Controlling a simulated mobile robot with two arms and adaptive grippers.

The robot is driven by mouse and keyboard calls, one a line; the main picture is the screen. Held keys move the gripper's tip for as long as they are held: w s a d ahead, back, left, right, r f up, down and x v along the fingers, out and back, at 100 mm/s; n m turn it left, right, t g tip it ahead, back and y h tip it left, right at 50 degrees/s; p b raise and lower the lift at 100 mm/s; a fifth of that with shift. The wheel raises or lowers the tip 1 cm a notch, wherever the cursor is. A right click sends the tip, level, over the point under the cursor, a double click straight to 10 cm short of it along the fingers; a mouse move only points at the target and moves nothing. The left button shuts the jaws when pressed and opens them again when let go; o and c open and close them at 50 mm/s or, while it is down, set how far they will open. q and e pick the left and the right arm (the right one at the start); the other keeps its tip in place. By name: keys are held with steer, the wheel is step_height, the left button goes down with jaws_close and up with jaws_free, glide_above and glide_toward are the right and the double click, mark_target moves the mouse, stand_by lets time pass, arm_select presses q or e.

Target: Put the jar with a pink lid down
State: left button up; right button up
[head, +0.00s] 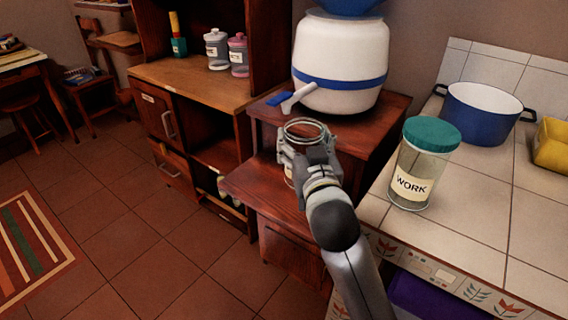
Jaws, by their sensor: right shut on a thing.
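My right gripper (308,158) is shut on a clear glass jar (305,131) with a round, ringed top. The gripper hides most of this jar, and I see no pink on it. It is in front of the dark wooden stand; whether it touches the stand I cannot tell. A jar with a pink lid (238,56) stands upright on the wooden cabinet at the back, beside a grey-lidded jar (216,49). My right gripper is well apart from both. My left gripper is not in view.
A white water container with a blue band (338,62) stands on the wooden stand (382,112). On the tiled counter (485,185) are a green-lidded jar labelled WORK (422,165), a blue pot (478,115) and a yellow container (553,146). The cabinet top (190,80) has bare room in front.

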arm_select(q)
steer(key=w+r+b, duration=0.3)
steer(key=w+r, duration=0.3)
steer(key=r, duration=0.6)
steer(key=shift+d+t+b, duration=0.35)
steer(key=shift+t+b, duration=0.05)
arm_select(e)
steer(key=w+a+f, duration=0.4)
steer(key=w+f, duration=0.6)
steer(key=f, duration=0.1)
steer(key=shift+w+f, duration=0.15)
steer(key=shift+f, duration=0.2)
steer(key=shift+a, duration=0.1)
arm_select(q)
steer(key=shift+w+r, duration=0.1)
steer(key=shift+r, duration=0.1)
arm_select(e)
steer(key=o, duration=1.3)
steer(key=shift+f, duration=0.15)
steer(key=shift+o, duration=0.2)
